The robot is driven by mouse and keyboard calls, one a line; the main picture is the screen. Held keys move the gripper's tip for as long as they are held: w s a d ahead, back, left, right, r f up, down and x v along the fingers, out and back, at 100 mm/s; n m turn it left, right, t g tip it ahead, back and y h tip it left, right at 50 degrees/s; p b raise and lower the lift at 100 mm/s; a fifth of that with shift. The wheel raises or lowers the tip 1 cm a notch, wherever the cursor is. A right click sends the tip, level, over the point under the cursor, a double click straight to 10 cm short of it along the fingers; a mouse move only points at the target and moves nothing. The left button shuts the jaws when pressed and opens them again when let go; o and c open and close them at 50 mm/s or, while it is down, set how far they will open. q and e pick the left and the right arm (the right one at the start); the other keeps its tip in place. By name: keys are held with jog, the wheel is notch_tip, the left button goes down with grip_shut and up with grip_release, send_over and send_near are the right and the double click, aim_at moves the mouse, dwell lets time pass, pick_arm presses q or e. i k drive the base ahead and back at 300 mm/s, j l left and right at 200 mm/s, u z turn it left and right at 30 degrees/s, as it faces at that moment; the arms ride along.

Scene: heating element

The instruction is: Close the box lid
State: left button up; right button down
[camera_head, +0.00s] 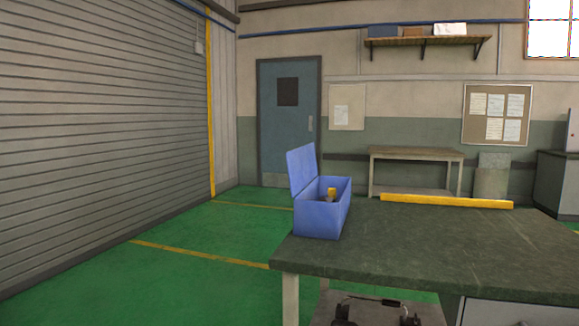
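A blue box (318,221) stands on the left end of the dark green worktable. Its blue lid (301,170) is open, standing up and leaning slightly outward along the box's left side. A small item with a yellow top (332,191) and a brownish part shows inside the box; its lower portion is hidden by the front wall. Neither of my grippers can be made out in this view.
The worktable (430,245) is mostly bare right of the box, with a yellow bar (445,201) along its far edge. A dark object (375,299) shows low under the table, partly cut off. Green floor (190,265) is free at left.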

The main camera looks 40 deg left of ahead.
aim_at(302, 162)
jog(key=i+j, duration=0.1)
jog(key=j, duration=0.35)
jog(key=j+u, duration=0.1)
jog(key=j, duration=0.35)
jog(key=i+j, duration=0.2)
jog(key=j, duration=0.2)
jog(key=i+j+u, duration=0.1)
jog(key=j, duration=0.35)
jog(key=i+j+u, duration=0.1)
jog(key=j, duration=0.3)
jog(key=i+j, duration=0.15)
jog(key=j, duration=0.3)
jog(key=i+j+u, duration=0.1)
jog(key=j, duration=0.3)
